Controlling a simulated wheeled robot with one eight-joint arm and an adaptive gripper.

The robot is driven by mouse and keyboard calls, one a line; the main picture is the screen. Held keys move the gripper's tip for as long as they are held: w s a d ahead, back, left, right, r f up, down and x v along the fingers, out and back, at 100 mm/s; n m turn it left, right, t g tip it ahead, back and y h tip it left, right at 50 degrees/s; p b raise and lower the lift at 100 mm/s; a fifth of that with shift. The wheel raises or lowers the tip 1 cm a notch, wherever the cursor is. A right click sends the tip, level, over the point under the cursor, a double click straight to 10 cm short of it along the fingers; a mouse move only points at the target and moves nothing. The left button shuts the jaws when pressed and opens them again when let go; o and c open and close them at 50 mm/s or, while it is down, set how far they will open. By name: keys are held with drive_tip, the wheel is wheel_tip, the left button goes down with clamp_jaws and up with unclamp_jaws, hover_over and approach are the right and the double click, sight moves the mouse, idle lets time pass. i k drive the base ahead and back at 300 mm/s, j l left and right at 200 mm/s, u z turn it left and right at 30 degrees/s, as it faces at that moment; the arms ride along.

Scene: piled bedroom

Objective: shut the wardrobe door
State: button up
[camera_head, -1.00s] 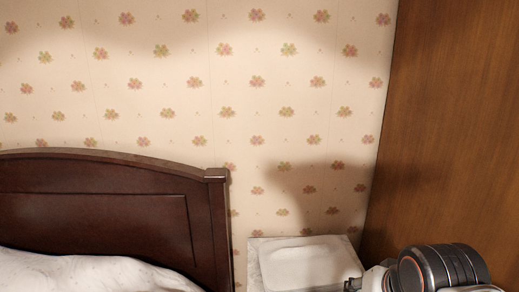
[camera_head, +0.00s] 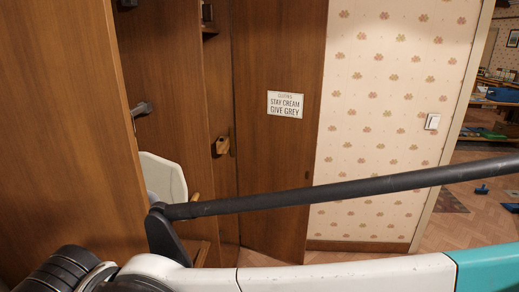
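The brown wooden wardrobe fills the left and middle of the view, with a large plain panel (camera_head: 55,130) close to me at the left. A tall door leaf (camera_head: 277,165) with a white sign (camera_head: 285,104) stands to its right, angled out beside the papered wall. Brown panels and a dark gap lie between the two, so the wardrobe looks open. A dark handle (camera_head: 141,108) sticks out near the left panel's edge. My gripper is not in view. My white and teal arm link crosses the bottom and hides the floor there.
A dark bar (camera_head: 330,189) crosses in front of the door leaf. A pale rounded panel (camera_head: 163,178) shows behind the left panel's edge.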

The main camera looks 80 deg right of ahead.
sight(279, 46)
drive_tip(key=z, duration=2.75)
